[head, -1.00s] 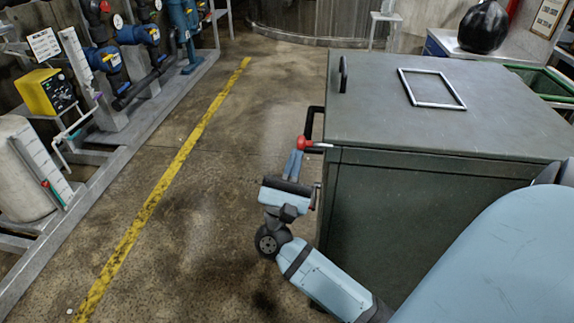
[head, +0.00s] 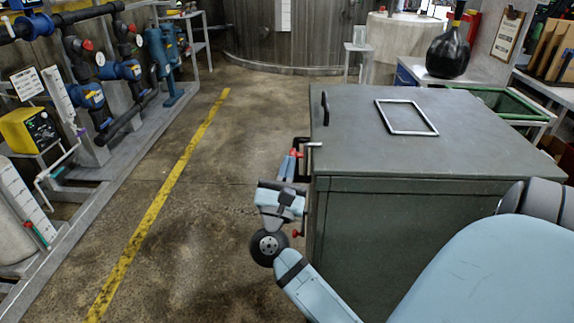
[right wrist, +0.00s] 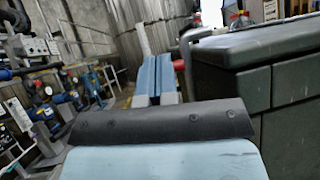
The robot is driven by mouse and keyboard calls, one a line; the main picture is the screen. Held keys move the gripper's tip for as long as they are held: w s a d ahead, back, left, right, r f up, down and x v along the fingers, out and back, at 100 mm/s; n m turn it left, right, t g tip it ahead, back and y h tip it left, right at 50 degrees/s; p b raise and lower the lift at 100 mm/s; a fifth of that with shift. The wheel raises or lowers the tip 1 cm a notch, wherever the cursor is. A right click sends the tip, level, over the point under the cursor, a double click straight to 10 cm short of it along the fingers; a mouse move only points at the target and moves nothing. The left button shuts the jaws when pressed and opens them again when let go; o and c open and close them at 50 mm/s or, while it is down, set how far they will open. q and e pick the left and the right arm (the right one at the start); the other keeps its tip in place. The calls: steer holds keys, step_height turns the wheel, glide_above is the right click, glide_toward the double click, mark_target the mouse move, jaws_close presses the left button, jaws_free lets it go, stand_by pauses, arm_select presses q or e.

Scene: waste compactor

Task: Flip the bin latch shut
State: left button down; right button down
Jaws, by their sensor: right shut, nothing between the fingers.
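The grey-green metal bin (head: 345,230) stands right of centre in the head view, with its flat lid (head: 450,130) down. A latch with a red part (head: 296,153) and a short silver bar (head: 314,145) sits at the lid's near left corner. A second red knob (head: 296,234) shows lower on the bin's left side. My right gripper (head: 290,162) is shut and empty beside the bin's left side, its tips close to the upper red part; contact is unclear. In the right wrist view, a red part (right wrist: 180,65) is just right of the blue fingers (right wrist: 155,75). My left gripper is out of view.
A dark handle (head: 325,108) and a silver frame (head: 407,117) are on the lid. A black round object (head: 447,55) sits on a table behind. Open floor (head: 215,210) lies left of the bin, with pipes and pumps (head: 122,68) beyond the yellow line.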

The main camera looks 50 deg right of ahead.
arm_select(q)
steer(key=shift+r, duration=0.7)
arm_select(e)
steer(key=shift+w+d+r, duration=0.15)
steer(key=shift+d+r, duration=0.05)
steer(key=shift+r, duration=0.2)
steer(key=shift+w+d+r, duration=0.15)
steer(key=shift+r, duration=0.25)
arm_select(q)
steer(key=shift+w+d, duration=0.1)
arm_select(e)
steer(key=shift+d+f, duration=0.1)
steer(key=shift+f, duration=0.1)
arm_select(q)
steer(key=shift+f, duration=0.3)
arm_select(e)
steer(key=shift+f, duration=0.2)
